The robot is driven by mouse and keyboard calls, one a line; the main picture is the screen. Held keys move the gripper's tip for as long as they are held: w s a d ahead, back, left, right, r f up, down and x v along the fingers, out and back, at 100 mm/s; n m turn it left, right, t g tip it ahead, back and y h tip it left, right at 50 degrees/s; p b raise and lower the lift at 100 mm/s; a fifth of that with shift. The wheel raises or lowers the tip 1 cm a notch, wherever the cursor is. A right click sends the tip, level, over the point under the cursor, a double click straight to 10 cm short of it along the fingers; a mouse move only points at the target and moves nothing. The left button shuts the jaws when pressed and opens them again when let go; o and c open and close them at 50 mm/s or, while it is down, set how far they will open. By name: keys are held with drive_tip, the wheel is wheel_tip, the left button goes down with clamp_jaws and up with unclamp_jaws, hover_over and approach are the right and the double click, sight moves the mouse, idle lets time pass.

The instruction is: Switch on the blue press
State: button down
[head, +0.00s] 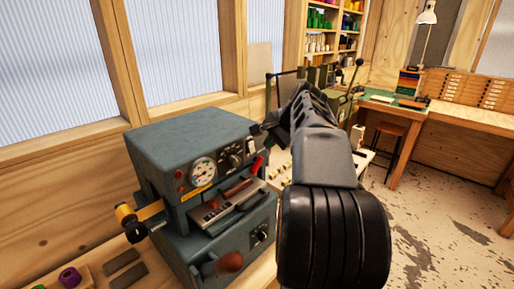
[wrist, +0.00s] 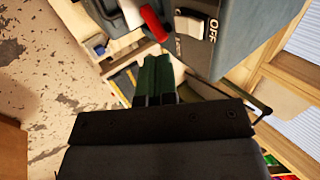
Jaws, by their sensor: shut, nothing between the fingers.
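The blue-grey press (head: 185,145) stands on the bench in the head view, with a round gauge, a knob and a red-handled lever (head: 257,165) on its front. In the head view my gripper (head: 260,133) is by the press's upper right front edge, partly hidden by my arm.
A brown-handled crank (head: 222,264) sticks out low on the press. A yellow-and-black fitting (head: 130,220) projects at its left. Purple and green rolls lie at the bench's left front. An olive machine stands behind my arm. The floor at right is open.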

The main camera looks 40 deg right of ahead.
sight(253, 152)
drive_tip(key=shift+w+a+f+p, duration=0.15)
drive_tip(key=shift+w+f+p, duration=0.1)
drive_tip(key=shift+w+f, duration=0.55)
drive_tip(key=shift+w+a+f+p, duration=0.2)
drive_tip(key=shift+w+f, duration=0.35)
drive_tip(key=shift+w, duration=0.45)
drive_tip(key=shift+w+a+f+p, duration=0.15)
drive_tip(key=shift+w+f+p, duration=0.1)
drive_tip(key=shift+w+f, duration=0.55)
drive_tip(key=shift+w+r, duration=0.1)
